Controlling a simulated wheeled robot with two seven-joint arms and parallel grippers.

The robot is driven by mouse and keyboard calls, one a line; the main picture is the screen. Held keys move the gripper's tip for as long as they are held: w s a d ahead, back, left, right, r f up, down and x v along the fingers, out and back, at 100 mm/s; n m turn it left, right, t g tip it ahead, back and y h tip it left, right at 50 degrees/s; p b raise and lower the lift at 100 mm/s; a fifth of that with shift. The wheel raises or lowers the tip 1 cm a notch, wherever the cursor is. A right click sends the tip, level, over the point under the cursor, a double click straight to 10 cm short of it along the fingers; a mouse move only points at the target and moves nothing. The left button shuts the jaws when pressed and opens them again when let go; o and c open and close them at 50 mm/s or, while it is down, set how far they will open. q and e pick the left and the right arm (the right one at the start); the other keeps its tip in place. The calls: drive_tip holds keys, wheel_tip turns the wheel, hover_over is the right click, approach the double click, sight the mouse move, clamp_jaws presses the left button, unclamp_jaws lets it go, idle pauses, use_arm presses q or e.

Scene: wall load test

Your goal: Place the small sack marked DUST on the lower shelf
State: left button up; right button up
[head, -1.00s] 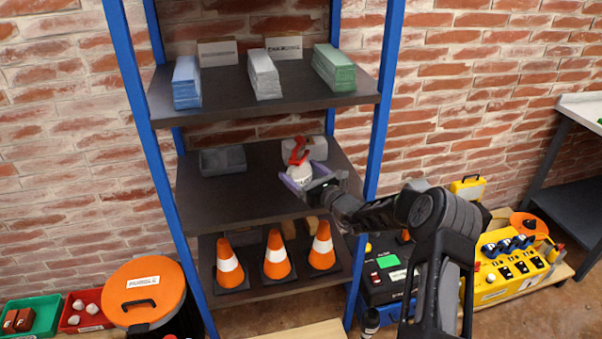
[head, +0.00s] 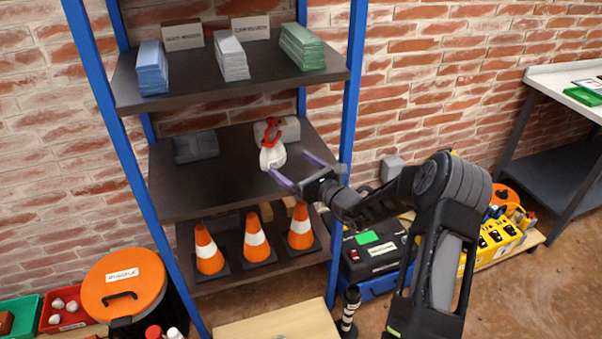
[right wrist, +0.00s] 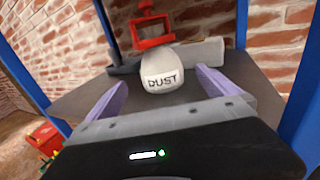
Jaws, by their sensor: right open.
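The small white sack marked DUST (head: 272,157), with a red frame-like handle on top, stands upright on the middle shelf (head: 215,188) of the blue rack. My left gripper is not in view.
A grey block (head: 195,146) and a pale block (head: 288,130) sit at the back of the same shelf. The top shelf (head: 190,95) bears blue, white and green stacks. Orange cones (head: 255,240) stand on the bottom shelf. A blue post (head: 353,80) rises right of the gripper.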

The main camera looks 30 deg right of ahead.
drive_tip(key=s, duration=0.3)
drive_tip(key=shift+s+d, duration=0.2)
drive_tip(key=shift+f, duration=0.1)
idle(0.6)
